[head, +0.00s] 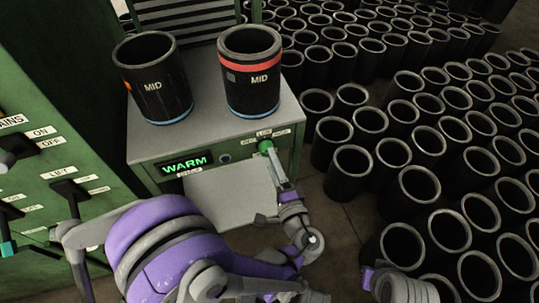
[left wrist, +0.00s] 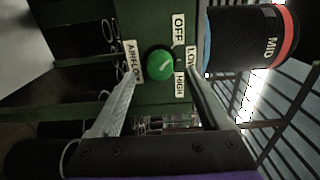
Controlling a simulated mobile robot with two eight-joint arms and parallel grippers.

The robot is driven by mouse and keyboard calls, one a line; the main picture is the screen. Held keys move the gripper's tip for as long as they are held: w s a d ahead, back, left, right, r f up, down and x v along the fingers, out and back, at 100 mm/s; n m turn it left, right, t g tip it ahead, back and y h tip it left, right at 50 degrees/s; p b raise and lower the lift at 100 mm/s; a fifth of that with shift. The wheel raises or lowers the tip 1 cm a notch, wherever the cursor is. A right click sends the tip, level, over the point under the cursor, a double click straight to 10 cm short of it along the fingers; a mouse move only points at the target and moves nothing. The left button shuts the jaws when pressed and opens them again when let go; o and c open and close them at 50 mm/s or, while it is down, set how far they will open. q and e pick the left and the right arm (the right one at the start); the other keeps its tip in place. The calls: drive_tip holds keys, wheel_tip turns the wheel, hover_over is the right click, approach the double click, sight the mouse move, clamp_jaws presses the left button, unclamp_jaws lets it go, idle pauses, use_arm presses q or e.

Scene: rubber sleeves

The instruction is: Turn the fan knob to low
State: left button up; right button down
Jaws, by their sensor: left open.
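The fan knob (left wrist: 160,64) is a round green knob with a pale line across its face. In the left wrist view, AIRFLOW, OFF, LOW and HIGH labels surround it. The line slants up and to the right, towards the OFF and LOW side; I cannot tell exactly which label it points at. In the head view the knob (head: 265,146) is on the right of the green bench front, partly behind my gripper. My left gripper (left wrist: 163,76) is open, with one finger on either side of the knob. I cannot tell whether they touch it.
Two black MID sleeves (head: 153,83) (head: 250,78) stand on the bench top (head: 205,133). A lit WARM display (head: 184,162) is left of the knob. Several black sleeves (head: 420,188) crowd the floor at right. A green lever cabinet (head: 50,125) stands at left.

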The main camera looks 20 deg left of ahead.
use_arm(q)
drive_tip(key=x, duration=0.3)
drive_tip(key=shift+w+a, duration=0.1)
drive_tip(key=shift+w, duration=0.05)
clamp_jaws()
idle(0.3)
drive_tip(key=shift+m, duration=4.4)
